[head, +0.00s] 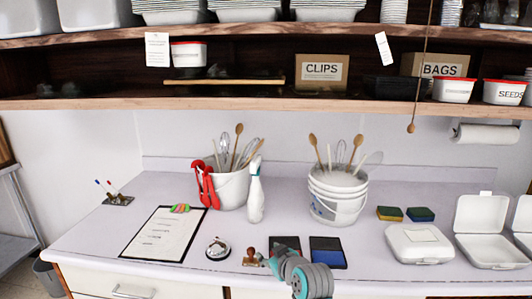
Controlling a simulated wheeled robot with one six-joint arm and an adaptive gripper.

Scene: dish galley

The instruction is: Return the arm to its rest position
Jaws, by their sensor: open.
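A teal and grey part of my arm (303,276) shows at the bottom edge of the head view, right of the middle. It is in front of the counter's front edge and overlaps the lower side of a dark blue pad in the picture. I cannot make out any gripper fingers, so my gripper is not in view. Nothing held by the arm can be seen.
The white counter (105,240) holds a clipboard (160,236), two white utensil buckets (233,188) (337,207), a white bottle (256,200), a wooden stamp (251,257), a blue pad (326,252), sponges (420,214) and white clamshell boxes (418,246). A cord (421,75) hangs before the shelves.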

